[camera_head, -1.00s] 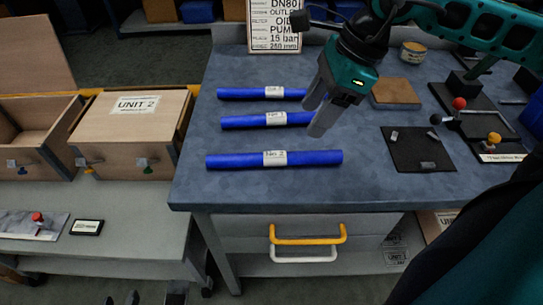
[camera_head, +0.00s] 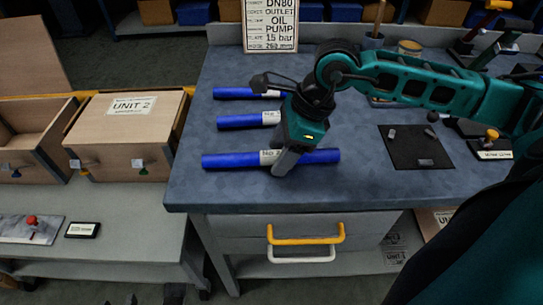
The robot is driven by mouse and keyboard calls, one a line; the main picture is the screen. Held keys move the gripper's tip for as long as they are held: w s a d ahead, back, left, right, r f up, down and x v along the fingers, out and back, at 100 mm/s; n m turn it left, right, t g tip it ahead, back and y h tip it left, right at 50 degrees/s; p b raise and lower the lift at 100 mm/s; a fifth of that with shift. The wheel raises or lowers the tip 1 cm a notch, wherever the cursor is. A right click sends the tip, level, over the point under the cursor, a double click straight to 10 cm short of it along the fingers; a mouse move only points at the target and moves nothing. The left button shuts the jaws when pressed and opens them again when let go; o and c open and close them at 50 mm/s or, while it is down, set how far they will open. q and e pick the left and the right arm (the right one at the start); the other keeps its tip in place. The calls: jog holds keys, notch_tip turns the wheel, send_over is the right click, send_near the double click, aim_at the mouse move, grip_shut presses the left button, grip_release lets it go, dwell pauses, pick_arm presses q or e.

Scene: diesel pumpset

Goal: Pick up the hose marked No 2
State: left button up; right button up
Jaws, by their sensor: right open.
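Three blue hoses with white labels lie across the left part of the grey-blue bench top. The hose marked No 2 (camera_head: 232,161) is the nearest and longest-looking one, close to the front edge. The middle hose (camera_head: 240,121) and the far hose (camera_head: 233,93) lie behind it. My right gripper (camera_head: 283,165) points down at the No 2 hose, just beside its label. Its fingers cover part of the hose; I cannot tell whether they touch it. The gripper is open. My left gripper is not in view.
A standing sign (camera_head: 271,25) is at the back of the bench. A black mat (camera_head: 416,147) with small parts lies to the right. A wooden box marked Unit 2 (camera_head: 128,140) stands on the lower left table. The bench front has yellow and white handles (camera_head: 306,241).

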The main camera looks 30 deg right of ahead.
grip_shut()
dwell(0.4)
